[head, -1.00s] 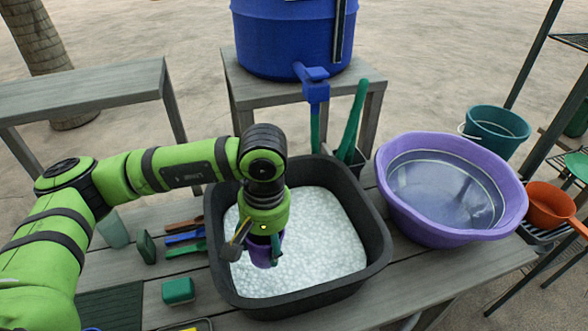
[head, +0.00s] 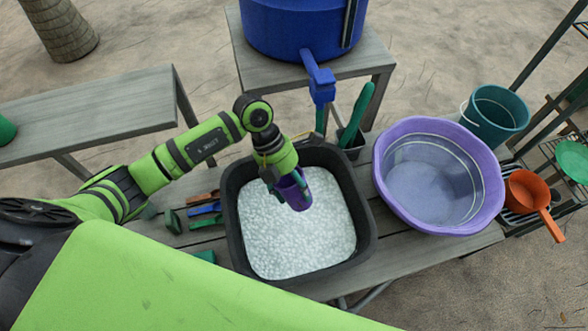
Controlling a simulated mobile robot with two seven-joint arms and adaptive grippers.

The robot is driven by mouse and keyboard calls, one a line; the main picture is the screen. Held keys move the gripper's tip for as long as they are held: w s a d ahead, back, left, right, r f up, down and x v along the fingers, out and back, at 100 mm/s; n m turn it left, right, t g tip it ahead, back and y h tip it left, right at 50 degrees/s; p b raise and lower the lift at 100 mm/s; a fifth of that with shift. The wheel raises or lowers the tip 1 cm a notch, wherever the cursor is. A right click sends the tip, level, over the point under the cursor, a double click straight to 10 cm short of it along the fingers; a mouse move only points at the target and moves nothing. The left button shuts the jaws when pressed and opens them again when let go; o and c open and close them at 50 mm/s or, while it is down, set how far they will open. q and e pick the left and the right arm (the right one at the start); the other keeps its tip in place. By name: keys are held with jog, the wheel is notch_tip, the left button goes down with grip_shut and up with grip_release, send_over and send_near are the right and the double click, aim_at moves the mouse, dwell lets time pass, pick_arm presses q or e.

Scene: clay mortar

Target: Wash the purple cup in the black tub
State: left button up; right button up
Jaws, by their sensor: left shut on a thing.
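The purple cup (head: 294,194) is in my left gripper (head: 284,182), which is shut on it. The cup hangs tilted over the black tub (head: 367,225), above the white foam (head: 300,240) that fills it. I cannot tell whether the cup's lower end touches the foam. The gripper hides part of the cup. My right gripper does not show.
A purple basin (head: 390,205) of water stands right of the tub. A blue barrel with a tap (head: 320,85) is behind. Brushes (head: 204,209) and a green block (head: 206,256) lie left of the tub. An orange pan (head: 527,192) and a teal bucket (head: 497,113) are at the right.

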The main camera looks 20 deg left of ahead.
pick_arm(q)
jog(key=shift+s+d+f, duration=0.1)
jog(key=shift+s+f, duration=0.05)
jog(key=shift+f, duration=0.45)
notch_tip(320, 180, down, 16)
jog(key=b, duration=0.8)
jog(key=shift+r, duration=0.25)
jog(key=shift+f+b, duration=0.85)
jog(key=shift+f, duration=0.05)
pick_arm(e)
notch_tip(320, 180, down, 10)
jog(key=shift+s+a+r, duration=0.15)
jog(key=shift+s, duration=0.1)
pick_arm(q)
jog(key=shift+f, duration=0.1)
jog(key=shift+f+b, duration=0.5)
jog(key=shift+b, duration=0.05)
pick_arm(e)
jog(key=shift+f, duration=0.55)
pick_arm(q)
jog(key=shift+r, duration=0.2)
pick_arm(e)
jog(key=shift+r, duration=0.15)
pick_arm(q)
jog(key=shift+a, duration=0.2)
